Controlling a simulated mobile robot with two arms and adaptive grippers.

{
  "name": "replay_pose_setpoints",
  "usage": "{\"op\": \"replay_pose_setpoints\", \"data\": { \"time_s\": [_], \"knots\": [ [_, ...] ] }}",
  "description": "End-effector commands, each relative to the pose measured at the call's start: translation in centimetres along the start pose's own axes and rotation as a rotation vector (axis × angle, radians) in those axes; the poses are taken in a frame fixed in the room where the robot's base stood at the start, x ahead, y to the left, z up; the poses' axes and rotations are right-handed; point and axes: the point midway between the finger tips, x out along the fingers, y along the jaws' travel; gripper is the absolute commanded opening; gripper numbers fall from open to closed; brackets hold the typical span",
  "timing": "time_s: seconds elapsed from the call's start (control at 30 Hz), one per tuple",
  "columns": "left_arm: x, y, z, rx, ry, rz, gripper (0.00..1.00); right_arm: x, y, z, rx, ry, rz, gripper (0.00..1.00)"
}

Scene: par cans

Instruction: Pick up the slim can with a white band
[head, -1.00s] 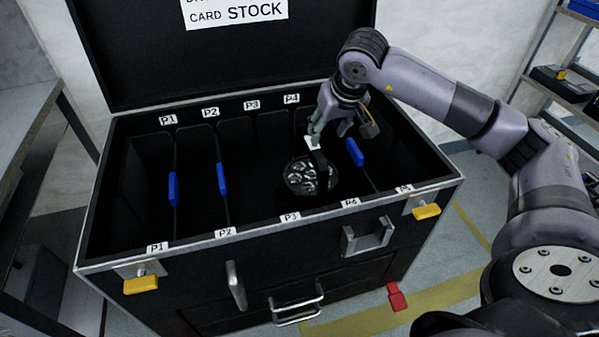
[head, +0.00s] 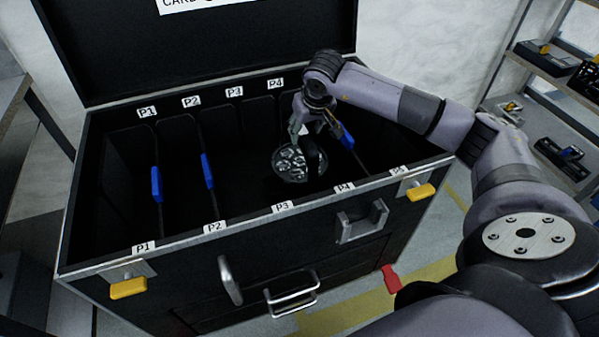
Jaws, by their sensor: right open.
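A black par can (head: 290,165) with a round face of several clear lenses sits inside the black case, in the P3–P4 part. A dark upright piece and a small white patch (head: 305,129) show at its right side, just under my right gripper. I cannot tell whether this patch is the white band. My right gripper (head: 318,138) reaches down into the case, open, with its fingers above and around the top of that dark piece. Whether a finger touches it is hidden. My left gripper is not in view.
The open case (head: 250,219) has dividers with blue grips (head: 156,184), (head: 207,171), (head: 347,135) and rims labelled P1 to P5. Its raised lid (head: 200,50) stands behind. A shelf (head: 560,75) is at right and a table (head: 12,100) at left.

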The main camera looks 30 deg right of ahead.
Motion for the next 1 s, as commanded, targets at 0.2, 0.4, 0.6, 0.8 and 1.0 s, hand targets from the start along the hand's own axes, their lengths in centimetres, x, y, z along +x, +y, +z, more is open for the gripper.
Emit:
{"op": "replay_pose_setpoints", "data": {
  "time_s": [0.2, 0.4, 0.6, 0.8, 1.0],
  "knots": [
    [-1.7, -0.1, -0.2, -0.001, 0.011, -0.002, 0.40, 3.1, -0.8, 0.5, 0.001, -0.004, -0.001, 0.45],
    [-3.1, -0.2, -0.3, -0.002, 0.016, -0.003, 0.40, 5.0, -0.8, 0.4, 0.001, -0.002, 0.000, 0.45],
    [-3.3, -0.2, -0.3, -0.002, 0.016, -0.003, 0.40, 5.1, -0.7, 0.4, 0.000, 0.000, 0.000, 0.45],
    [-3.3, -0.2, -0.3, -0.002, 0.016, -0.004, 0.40, 5.1, -0.7, 0.4, 0.000, -0.001, 0.000, 0.45],
    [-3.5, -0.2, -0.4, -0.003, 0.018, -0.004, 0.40, 5.2, -0.7, 0.4, 0.000, -0.001, 0.000, 0.45]
  ]
}}
